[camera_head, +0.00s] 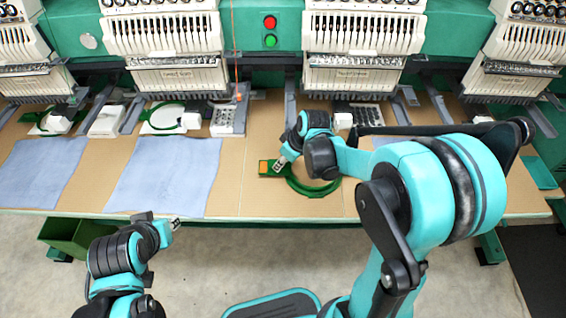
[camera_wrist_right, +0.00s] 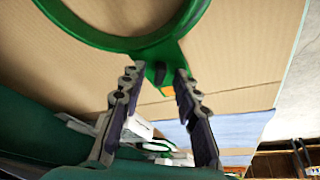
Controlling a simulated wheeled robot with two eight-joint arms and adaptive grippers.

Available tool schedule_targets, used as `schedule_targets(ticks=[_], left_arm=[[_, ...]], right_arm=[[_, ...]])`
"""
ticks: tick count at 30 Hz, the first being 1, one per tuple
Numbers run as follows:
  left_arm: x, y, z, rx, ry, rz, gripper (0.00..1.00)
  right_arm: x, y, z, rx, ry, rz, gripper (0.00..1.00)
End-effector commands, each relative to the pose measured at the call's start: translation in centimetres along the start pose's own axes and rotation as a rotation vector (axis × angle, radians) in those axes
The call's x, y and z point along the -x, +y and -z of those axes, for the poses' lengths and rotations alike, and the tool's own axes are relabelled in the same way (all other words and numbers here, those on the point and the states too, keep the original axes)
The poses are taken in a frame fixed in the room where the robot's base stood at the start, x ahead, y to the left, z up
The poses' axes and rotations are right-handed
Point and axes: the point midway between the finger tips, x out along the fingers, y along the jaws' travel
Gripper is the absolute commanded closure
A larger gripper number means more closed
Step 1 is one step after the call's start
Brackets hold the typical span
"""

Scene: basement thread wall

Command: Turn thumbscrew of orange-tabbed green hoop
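The green hoop (camera_head: 313,194) with an orange tab (camera_head: 263,167) lies on the tan table top, right of centre. A small dark thumbscrew (camera_wrist_right: 160,73) shows between the fingertips of my right gripper (camera_wrist_right: 156,75), which is open, with a gap to either finger. In the head view my right gripper (camera_head: 280,163) is over the tab end of the hoop. My left gripper (camera_head: 174,225) is in front of the table, apart from everything; its fingers are too small to read.
White embroidery heads (camera_head: 362,60) line the back of the table. Two blue cloths (camera_head: 165,172) lie on the left, with other green hoops (camera_head: 165,128) behind them. A green bin (camera_head: 80,236) is under the table's left front edge. My right arm covers the table's right part.

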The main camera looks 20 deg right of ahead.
Motion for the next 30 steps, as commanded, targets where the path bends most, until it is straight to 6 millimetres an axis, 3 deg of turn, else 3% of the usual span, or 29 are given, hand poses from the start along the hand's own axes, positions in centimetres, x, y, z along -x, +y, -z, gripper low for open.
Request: schedule_targets(ticks=[6, 9, 10, 21, 30], left_arm=[[0.04, 0.0, 0.04, 0.0, 0.0, 0.0, 0.74], [0.04, 0.0, 0.03, 0.0, 0.0, 0.0, 0.74], [0.04, 0.0, 0.03, 0.0, 0.0, 0.0, 0.74], [0.06, 0.0, 0.05, 0.0, 0.0, 0.0, 0.74], [0.24, 0.0, 0.18, 0.0, 0.0, 0.0, 0.74]], right_arm=[[0.03, 0.0, 0.03, 0.0, 0.0, 0.0, 0.72], [0.03, 0.0, 0.03, 0.0, 0.0, 0.0, 0.98], [0.03, 0.0, 0.03, 0.0, 0.0, 0.0, 1.0], [0.05, -0.04, 0.05, -0.018, 0.001, -0.008, 1.0], [0.06, -0.23, 0.1, -0.16, 0.001, -0.065, 1.0]])
